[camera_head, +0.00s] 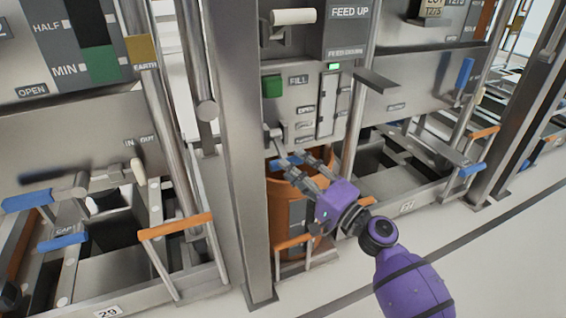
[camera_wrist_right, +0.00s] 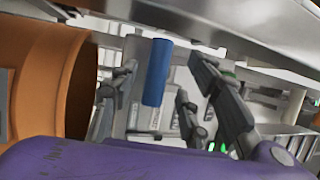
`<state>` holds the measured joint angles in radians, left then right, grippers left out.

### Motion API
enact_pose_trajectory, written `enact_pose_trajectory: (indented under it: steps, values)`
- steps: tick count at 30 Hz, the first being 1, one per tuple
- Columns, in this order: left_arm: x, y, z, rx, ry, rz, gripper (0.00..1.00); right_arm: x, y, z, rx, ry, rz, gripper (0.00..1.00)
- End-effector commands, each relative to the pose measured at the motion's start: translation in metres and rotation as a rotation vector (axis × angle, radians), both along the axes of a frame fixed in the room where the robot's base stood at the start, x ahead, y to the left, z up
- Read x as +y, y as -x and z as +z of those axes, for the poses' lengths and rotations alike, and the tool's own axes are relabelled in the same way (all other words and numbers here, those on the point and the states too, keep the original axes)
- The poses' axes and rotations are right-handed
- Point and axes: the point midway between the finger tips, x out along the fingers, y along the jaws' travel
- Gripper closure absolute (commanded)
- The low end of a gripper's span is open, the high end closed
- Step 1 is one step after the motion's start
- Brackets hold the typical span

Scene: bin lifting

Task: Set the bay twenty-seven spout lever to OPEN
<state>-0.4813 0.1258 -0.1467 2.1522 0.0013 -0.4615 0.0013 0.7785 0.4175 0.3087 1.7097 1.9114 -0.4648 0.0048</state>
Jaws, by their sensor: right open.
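My right gripper (camera_head: 303,166) is open in front of the middle bay, over its orange bin. A blue-handled spout lever (camera_head: 284,163) is at its fingertips, partly hidden by the fingers. In the right wrist view the blue handle (camera_wrist_right: 157,72) shows between the two spread fingers, with no clear grip on it. Small label plates sit on the panel above the lever, the upper one (camera_head: 305,110) seeming to read OPEN. I cannot tell the lever's exact setting. The middle bay's number is not readable. My left gripper is not in view.
The orange bin (camera_head: 287,205) stands under the panel behind an orange-topped bar (camera_head: 295,242). A steel post (camera_head: 236,150) rises left of the bay. The left bay, plate 29 (camera_head: 108,311), has its own blue handles. Bare floor (camera_head: 480,260) lies at the right front.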

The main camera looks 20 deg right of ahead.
Motion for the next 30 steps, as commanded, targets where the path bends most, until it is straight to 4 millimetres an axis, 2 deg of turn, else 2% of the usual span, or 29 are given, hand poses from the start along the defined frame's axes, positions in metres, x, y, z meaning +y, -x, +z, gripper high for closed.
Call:
enact_pose_trajectory:
  steps: [3,7,18,27,30]
  values:
    - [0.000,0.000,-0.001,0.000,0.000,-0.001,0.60,0.008,-0.017,0.003,-0.001,0.002,0.001,0.57]
    - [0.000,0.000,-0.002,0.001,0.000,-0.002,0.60,0.013,-0.029,0.005,0.000,0.002,0.000,0.57]
    - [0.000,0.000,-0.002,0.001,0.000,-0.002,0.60,0.016,-0.034,0.006,0.001,0.002,-0.001,0.58]
    - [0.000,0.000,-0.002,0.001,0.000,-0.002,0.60,0.016,-0.034,0.006,0.002,0.002,-0.001,0.97]
    - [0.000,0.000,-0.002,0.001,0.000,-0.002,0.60,0.015,-0.034,0.005,0.002,0.002,-0.001,1.00]
